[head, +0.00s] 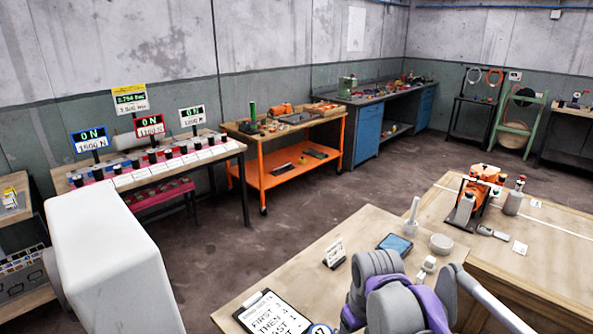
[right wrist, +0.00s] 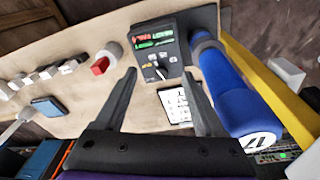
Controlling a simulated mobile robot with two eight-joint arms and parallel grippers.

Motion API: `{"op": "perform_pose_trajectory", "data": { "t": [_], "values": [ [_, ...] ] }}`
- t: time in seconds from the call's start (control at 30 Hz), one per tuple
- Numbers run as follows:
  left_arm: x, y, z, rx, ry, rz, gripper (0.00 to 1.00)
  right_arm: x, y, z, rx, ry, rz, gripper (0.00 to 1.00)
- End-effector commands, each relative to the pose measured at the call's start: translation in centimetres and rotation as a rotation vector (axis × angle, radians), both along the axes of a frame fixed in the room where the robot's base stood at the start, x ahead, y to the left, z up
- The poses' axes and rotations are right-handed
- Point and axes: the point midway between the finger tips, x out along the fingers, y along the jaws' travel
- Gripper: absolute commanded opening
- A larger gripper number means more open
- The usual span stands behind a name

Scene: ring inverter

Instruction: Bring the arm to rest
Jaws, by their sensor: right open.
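My right arm (head: 395,295), grey and purple, shows at the lower right of the head view, above the near wooden table (head: 300,268). Its gripper is not seen there. In the right wrist view my right gripper (right wrist: 160,78) is open, its two dark fingers spread with nothing between them. Beyond the fingertips is a black meter (right wrist: 160,48) with red and green displays and a dial. A white card with a grid (right wrist: 178,105) lies below the meter, partly hidden by a finger. A blue cylinder (right wrist: 228,90) is just right of the right finger. My left gripper is not in view.
A clipboard (head: 272,315), a blue tablet (head: 395,244) and a round grey piece (head: 441,244) are on the near table. An orange device (head: 480,190) stands on the adjoining table. An orange cart (head: 283,178) stands beyond, with open floor between.

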Motion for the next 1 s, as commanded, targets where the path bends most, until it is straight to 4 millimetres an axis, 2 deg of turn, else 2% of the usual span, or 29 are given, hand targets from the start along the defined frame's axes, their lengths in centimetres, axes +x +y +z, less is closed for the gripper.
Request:
{"op": "perform_pose_trajectory", "data": {
  "t": [0.03,0.17,0.3,0.4,0.5,0.67,1.0],
  "values": [
    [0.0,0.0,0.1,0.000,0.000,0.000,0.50,-1.9,-0.7,-0.4,0.007,-0.029,-0.039,0.71],
    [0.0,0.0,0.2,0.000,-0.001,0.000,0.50,-6.2,-2.2,-2.0,0.032,-0.114,-0.152,0.71],
    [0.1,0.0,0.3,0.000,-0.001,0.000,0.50,-10.8,-3.5,-4.6,0.064,-0.207,-0.269,0.71],
    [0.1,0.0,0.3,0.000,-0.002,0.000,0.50,-13.3,-4.1,-6.4,0.084,-0.260,-0.335,0.71],
    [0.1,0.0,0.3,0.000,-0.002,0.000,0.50,-15.0,-4.5,-7.9,0.101,-0.297,-0.382,0.71],
    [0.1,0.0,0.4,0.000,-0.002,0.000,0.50,-16.1,-4.8,-8.9,0.113,-0.324,-0.415,0.71],
    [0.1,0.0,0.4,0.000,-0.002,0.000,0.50,-16.1,-4.8,-8.9,0.113,-0.325,-0.416,0.71]
  ]
}}
